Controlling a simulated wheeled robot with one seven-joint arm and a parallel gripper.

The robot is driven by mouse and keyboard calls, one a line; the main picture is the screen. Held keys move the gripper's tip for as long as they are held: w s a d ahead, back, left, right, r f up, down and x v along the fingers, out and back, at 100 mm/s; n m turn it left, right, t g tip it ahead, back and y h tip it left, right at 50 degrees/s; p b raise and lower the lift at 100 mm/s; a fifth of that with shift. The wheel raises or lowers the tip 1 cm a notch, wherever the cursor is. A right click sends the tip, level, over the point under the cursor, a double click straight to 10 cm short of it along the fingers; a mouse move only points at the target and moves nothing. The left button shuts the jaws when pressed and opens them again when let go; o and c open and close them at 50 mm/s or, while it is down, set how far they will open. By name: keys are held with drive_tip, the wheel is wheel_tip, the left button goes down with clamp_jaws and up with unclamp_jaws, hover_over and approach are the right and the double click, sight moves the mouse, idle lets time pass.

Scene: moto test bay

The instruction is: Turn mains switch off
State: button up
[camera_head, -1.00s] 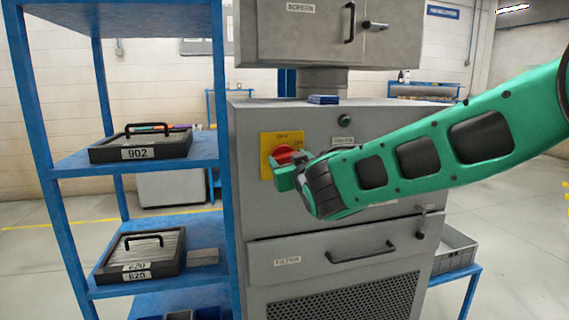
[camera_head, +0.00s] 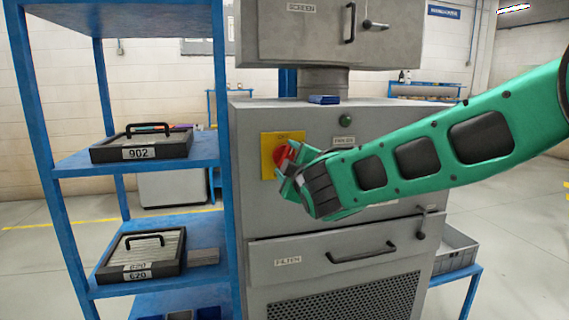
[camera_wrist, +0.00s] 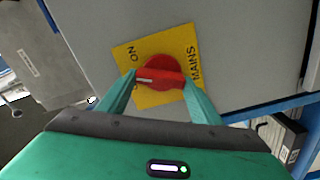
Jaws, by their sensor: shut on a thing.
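The mains switch is a red rotary knob (camera_head: 281,154) on a yellow plate (camera_head: 267,160) on the front of the grey cabinet. In the wrist view, the knob (camera_wrist: 155,64) sits between the two green fingertips of my gripper (camera_wrist: 160,78), which is shut on its raised grip bar. In the head view, my gripper (camera_head: 288,173) covers the lower right of the knob and plate.
A blue shelf rack (camera_head: 205,152) with a case marked 902 (camera_head: 140,150) stands close at left. The filter drawer handle (camera_head: 362,252) sticks out below my arm. A grey crate (camera_head: 455,248) is at right.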

drive_tip(key=n, duration=0.4)
drive_tip(key=shift+s+a+f+n, duration=0.15)
drive_tip(key=shift+a+f+n, duration=0.05)
drive_tip(key=shift+f+n, duration=0.2)
idle(0.4)
drive_tip(key=o, duration=1.1)
drive_tip(key=shift+c, duration=0.2)
drive_tip(key=shift+r, duration=0.1)
drive_tip(key=shift+d+r, duration=0.1)
drive_tip(key=v, duration=1)
drive_tip(key=shift+s, duration=0.3)
drive_tip(key=shift+d, duration=0.15)
